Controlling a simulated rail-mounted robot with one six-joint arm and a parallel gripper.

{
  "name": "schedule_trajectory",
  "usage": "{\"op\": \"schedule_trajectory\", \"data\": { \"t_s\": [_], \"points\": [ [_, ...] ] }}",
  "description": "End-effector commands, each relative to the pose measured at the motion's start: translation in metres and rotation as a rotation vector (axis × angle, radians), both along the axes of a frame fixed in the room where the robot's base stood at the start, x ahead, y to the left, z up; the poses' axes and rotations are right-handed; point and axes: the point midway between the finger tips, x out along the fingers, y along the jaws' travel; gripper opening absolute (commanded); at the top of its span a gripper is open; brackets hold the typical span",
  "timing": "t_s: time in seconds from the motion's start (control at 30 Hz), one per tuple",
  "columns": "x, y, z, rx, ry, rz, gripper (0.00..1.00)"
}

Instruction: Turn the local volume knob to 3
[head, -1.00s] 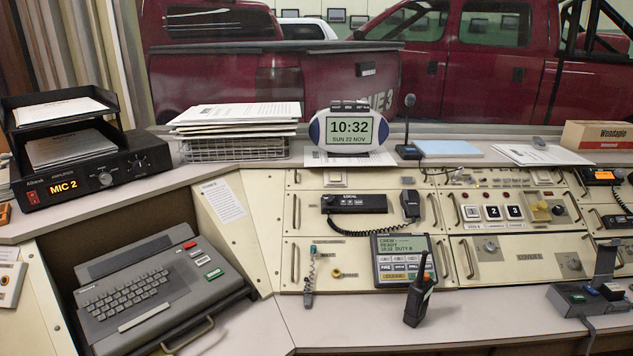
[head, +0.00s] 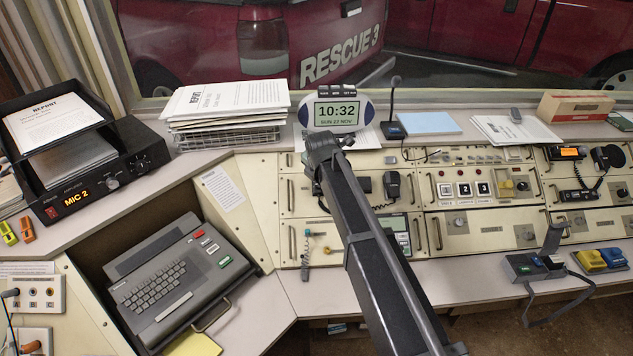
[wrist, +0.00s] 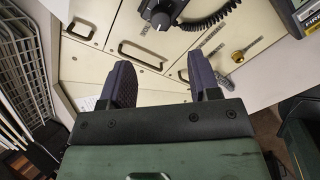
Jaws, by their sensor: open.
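The handset (head: 392,185) hangs to the right of the unit. My fingers cannot be made out in the head view.
The clock (head: 337,110) stands just behind my arm's far end. A paper stack (head: 222,100) is to its left and a desk microphone (head: 393,128) to its right. In the wrist view, a coiled cord (wrist: 212,20), panel handles (wrist: 140,55) and a brass knob (wrist: 238,56) are near.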

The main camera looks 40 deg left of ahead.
Motion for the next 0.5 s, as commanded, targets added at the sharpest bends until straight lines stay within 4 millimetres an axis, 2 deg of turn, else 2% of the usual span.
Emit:
{"op": "schedule_trajectory", "data": {
  "t_s": [0.03,0.3,0.4,0.5],
  "points": [
    [0.004,0.004,-0.016,0.0,0.0,-0.001,0.56],
    [0.029,0.024,-0.073,0.0,0.001,-0.003,0.56],
    [0.035,0.029,-0.084,0.0,0.001,-0.003,0.56],
    [0.037,0.031,-0.086,0.0,0.001,-0.003,0.56]
  ]
}}
